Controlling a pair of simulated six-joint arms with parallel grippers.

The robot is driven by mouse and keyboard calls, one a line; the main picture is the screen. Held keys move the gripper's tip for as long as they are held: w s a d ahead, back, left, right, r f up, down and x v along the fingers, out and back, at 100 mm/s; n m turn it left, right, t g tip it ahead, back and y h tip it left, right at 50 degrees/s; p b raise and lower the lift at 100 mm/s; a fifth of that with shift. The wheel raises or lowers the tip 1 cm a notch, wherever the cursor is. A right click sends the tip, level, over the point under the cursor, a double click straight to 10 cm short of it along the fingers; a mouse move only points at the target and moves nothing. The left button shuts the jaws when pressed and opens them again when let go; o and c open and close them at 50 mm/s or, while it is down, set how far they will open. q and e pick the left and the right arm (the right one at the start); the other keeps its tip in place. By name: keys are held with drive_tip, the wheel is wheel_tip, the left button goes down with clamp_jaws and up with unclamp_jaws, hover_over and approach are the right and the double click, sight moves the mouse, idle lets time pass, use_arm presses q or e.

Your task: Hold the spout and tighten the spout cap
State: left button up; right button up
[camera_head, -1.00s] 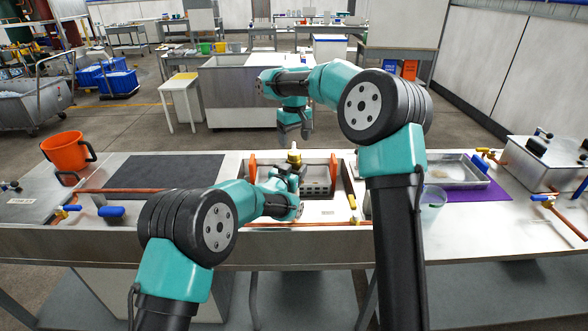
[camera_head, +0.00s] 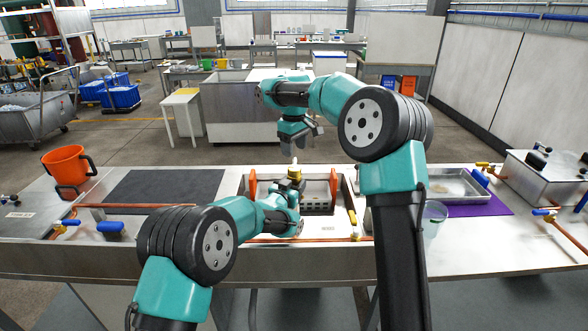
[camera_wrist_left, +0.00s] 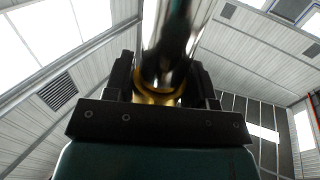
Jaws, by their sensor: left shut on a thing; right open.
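The brass-coloured spout (camera_head: 295,174) stands upright over the framed box in the middle of the bench. My left gripper (camera_head: 293,188) reaches in from the left, low and level, and is shut around the spout. In the left wrist view a brass ring of the spout (camera_wrist_left: 158,96) shows between the dark fingers, with a dark blurred shape above it. My right gripper (camera_head: 301,146) points down just above the spout, its fingers open and apart. I cannot make out the cap separately from the spout top.
Orange discs (camera_head: 253,184) flank the box. A dark mat (camera_head: 165,190) and orange bucket (camera_head: 68,167) are at the left. A clear cup (camera_head: 435,218) and metal tray (camera_head: 458,184) are at the right.

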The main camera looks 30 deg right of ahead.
sight(294, 168)
drive_tip(key=shift+s+a+r+n, duration=0.1)
drive_tip(key=shift+r+n, duration=0.65)
drive_tip(key=shift+n, duration=0.5)
drive_tip(key=shift+r+n, duration=0.7)
drive_tip(key=shift+n, duration=0.5)
drive_tip(key=shift+s+a+r+n, duration=0.1)
drive_tip(key=shift+r+n, duration=0.65)
drive_tip(key=shift+n, duration=0.5)
drive_tip(key=f, duration=1.2)
drive_tip(key=shift+w+d, duration=0.15)
drive_tip(key=shift+w, duration=0.05)
drive_tip(key=shift+c, duration=0.4)
drive_tip(key=c, duration=0.6)
drive_tip(key=shift+o, duration=0.2)
